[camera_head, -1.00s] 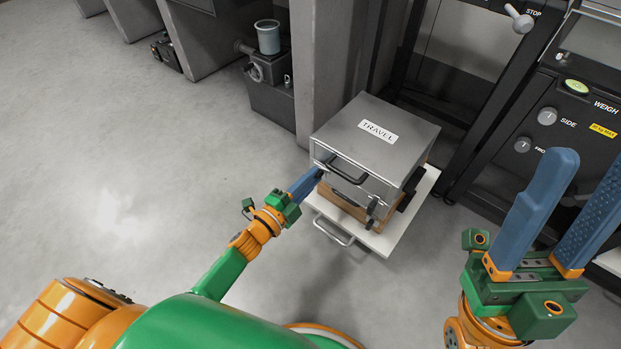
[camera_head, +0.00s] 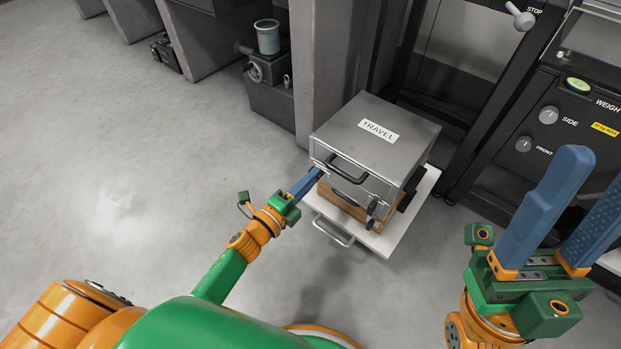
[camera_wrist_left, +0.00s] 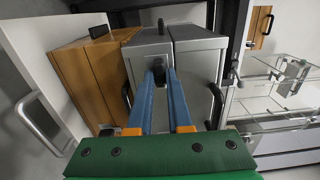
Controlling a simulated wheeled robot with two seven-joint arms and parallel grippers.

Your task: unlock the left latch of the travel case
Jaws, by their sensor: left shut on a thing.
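The grey travel case (camera_head: 375,150), with a TRAVEL label on its lid, sits on a wooden box on a white trolley. Its black handle (camera_head: 346,170) is on the front, and it also shows in the wrist view (camera_wrist_left: 216,105). My left gripper (camera_head: 318,172) reaches the left front corner of the case. In the wrist view its blue fingers close on the dark left latch (camera_wrist_left: 159,67), which they partly cover. The right latch (camera_head: 372,207) shows at the other end of the front. My right gripper (camera_head: 596,178) is open and empty, away from the case.
The white trolley (camera_head: 402,222) has a grey bar handle (camera_head: 333,231) at its front. The wooden box (camera_wrist_left: 70,65) is under the case. A dark weighing machine with knobs stands at the right, and a grey pillar (camera_head: 325,70) stands behind the case. The floor at left is clear.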

